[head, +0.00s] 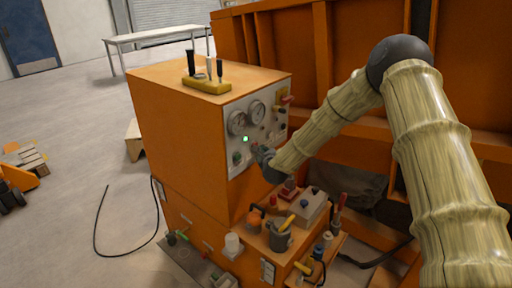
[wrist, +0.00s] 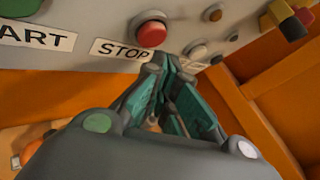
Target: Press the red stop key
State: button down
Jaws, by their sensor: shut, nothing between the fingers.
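I cannot tell whether the tips touch the panel. In the head view my gripper (head: 260,152) is at the lower part of the panel, and the red key is not clearly seen there.
A green button (wrist: 18,6) and a partly cut-off label (wrist: 37,36) lie to the left. Small knobs (wrist: 214,14) are to the right. Below the panel, a ledge carries a grey mug (head: 279,239) and a pale box (head: 311,207). Orange walls (head: 340,45) stand behind.

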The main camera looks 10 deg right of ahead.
jog(key=shift+w+a, duration=0.1)
jog(key=shift+w, duration=0.05)
jog(key=shift+w+a+b, duration=0.2)
jog(key=shift+b, duration=0.3)
jog(key=shift+w+a+b, duration=0.25)
jog(key=shift+w+b, duration=0.05)
jog(key=shift+w, duration=0.05)
dwell(1.1)
dwell(0.3)
jog(key=shift+s+d+b, duration=0.35)
jog(key=shift+s+d, duration=0.15)
jog(key=shift+s, duration=0.2)
jog(key=s+d, duration=0.1)
jog(key=s, duration=0.1)
jog(key=s+d+b, duration=0.1)
jog(key=s+d, duration=0.1)
dwell(0.6)
